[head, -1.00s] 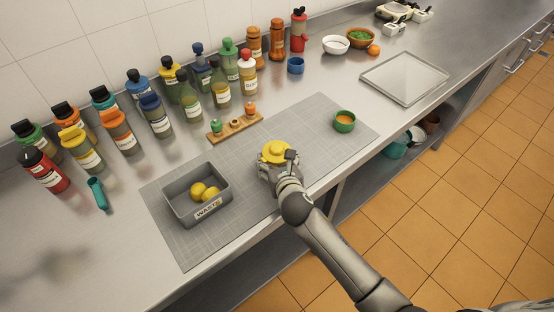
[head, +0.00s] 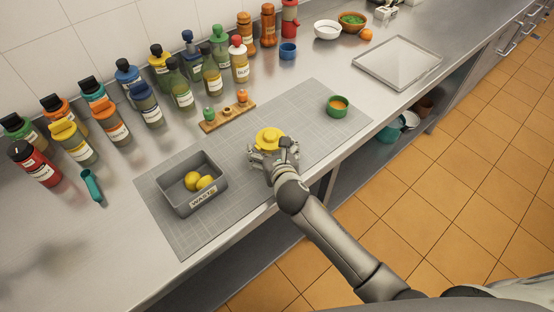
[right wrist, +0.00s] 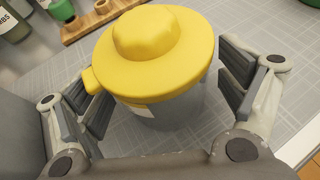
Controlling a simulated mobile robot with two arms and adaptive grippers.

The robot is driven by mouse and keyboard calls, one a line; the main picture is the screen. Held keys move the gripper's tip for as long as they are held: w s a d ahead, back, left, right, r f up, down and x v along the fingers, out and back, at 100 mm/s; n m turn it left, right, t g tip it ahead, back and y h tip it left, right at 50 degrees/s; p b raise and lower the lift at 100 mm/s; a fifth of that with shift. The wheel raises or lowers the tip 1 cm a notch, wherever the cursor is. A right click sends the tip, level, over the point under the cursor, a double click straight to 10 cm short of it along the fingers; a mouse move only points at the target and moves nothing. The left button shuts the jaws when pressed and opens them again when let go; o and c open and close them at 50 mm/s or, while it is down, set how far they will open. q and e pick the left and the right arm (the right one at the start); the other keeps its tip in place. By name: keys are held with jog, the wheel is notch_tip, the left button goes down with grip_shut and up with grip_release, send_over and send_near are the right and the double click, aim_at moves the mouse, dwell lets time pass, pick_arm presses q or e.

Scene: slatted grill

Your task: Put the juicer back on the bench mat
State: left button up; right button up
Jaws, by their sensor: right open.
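The juicer (head: 268,138) has a yellow top with a domed centre and a small spout, over a clear greyish cup. It stands upright over the grey gridded bench mat (head: 308,108), between the waste bin and the green bowl. In the right wrist view the juicer (right wrist: 155,50) sits between my right gripper's (right wrist: 165,95) spread fingers. The left finger is close to the spout; I cannot tell whether it touches. A gap shows at the right finger. The gripper (head: 272,155) hides the juicer's lower front in the head view. My left gripper is out of view.
A grey waste bin (head: 176,203) with yellow fruit stands on the mat to the left. A green bowl (head: 337,110) is to the right. A wooden rack (head: 210,126) with small items lies behind, before several bottles. A metal tray (head: 377,73) is at far right.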

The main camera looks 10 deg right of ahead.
jog(key=v, duration=1.1)
jog(key=shift+s+b, duration=0.1)
jog(key=shift+b, duration=0.25)
